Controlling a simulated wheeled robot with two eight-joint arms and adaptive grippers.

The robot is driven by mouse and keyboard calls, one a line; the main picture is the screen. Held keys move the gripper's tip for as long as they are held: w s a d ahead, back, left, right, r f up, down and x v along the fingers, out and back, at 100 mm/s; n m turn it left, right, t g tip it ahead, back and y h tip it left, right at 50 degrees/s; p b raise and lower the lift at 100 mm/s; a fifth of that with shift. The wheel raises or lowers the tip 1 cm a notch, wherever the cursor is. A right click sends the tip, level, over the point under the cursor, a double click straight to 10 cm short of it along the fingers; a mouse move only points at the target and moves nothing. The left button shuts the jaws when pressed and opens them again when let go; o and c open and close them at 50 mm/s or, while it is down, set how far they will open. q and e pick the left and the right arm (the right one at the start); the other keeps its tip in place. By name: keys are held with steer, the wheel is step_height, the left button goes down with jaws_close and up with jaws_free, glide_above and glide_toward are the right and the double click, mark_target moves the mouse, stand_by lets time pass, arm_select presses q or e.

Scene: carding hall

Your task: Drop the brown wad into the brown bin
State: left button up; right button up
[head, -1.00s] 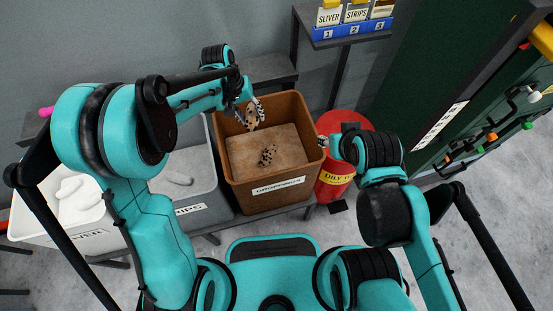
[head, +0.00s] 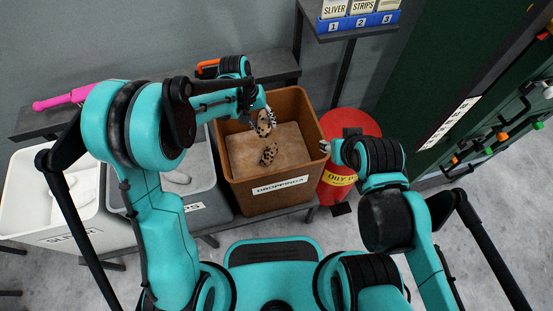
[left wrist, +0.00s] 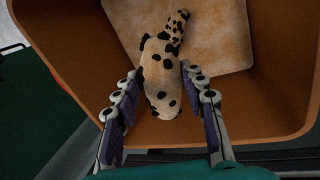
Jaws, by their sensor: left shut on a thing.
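The brown bin (head: 240,200) stands in the middle of the head view, labelled DROPPINGS, with a tan layer on its floor. My left gripper (head: 258,117) is over its open top, inside the rim's outline. It is shut on a brown wad with dark spots (head: 265,123). In the left wrist view the wad (left wrist: 160,80) sits between the two fingers (left wrist: 163,108), above the bin (left wrist: 270,100). Another spotted wad (head: 269,154) lies on the bin's floor. My right gripper (head: 325,147) is by the bin's right rim, mostly hidden by its wrist.
A grey bin (head: 205,190) and a white bin (head: 30,215) with pale wads stand to the left. A red drum (head: 350,125) stands at the right of the brown bin. A shelf with numbered blue holders (head: 360,22) is behind. A green machine (head: 450,80) is at the right.

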arm_select(q)
steer(key=o, duration=1.2)
steer(key=shift+r, duration=0.1)
steer(key=v, duration=1.2)
steer(key=shift+a, duration=0.1)
